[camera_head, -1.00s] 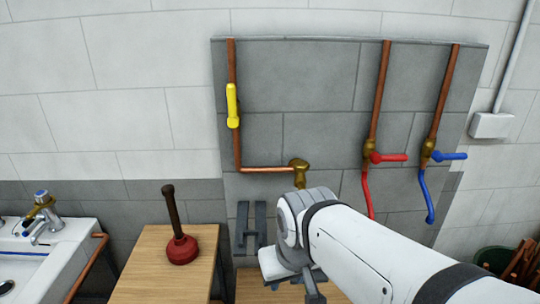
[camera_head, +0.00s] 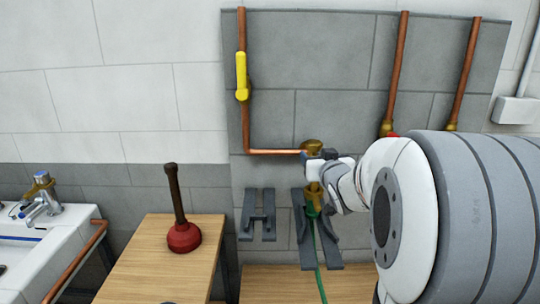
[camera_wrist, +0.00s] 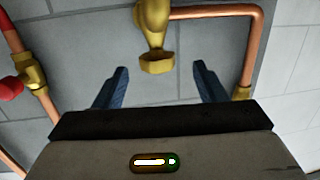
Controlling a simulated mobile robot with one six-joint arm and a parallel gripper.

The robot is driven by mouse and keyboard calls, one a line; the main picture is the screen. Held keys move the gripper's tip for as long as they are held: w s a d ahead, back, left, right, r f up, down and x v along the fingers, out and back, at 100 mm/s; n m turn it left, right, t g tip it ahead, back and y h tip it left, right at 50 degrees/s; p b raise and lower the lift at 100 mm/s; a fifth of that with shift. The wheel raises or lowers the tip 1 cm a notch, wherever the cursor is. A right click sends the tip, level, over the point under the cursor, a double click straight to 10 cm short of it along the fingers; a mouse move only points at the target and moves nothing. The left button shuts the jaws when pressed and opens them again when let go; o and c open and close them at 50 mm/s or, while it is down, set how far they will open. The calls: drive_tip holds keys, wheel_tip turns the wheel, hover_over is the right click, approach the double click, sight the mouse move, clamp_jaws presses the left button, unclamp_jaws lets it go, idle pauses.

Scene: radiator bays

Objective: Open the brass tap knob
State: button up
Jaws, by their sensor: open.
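The brass tap (camera_head: 312,146) is on the grey wall panel, at the right end of a horizontal copper pipe, with its brass body hanging below. In the wrist view the brass tap (camera_wrist: 154,28) is at the top centre, with a wider brass end facing down in the picture; I cannot tell which part is the knob. My gripper (camera_head: 323,155) is in front of the tap and partly covers it. In the wrist view my gripper (camera_wrist: 162,75) is open, its two blue fingers on either side of the wider brass end, with clear gaps and nothing held.
A green hose (camera_head: 319,262) runs down below the tap. A yellow lever (camera_head: 241,77) is on the pipe at upper left. A red valve (camera_wrist: 12,88) is at left in the wrist view. A plunger (camera_head: 183,234) stands on the wooden table (camera_head: 158,262). A sink is at far left.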

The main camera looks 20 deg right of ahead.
sight(312, 143)
drive_tip(key=shift+w+d+t, duration=0.45)
drive_tip(key=shift+w+t, duration=0.05)
drive_tip(key=shift+w+r, duration=0.1)
drive_tip(key=shift+w, duration=0.25)
drive_tip(key=w, duration=0.7)
drive_tip(key=shift+d+p, duration=0.35)
drive_tip(key=shift+d, duration=0.05)
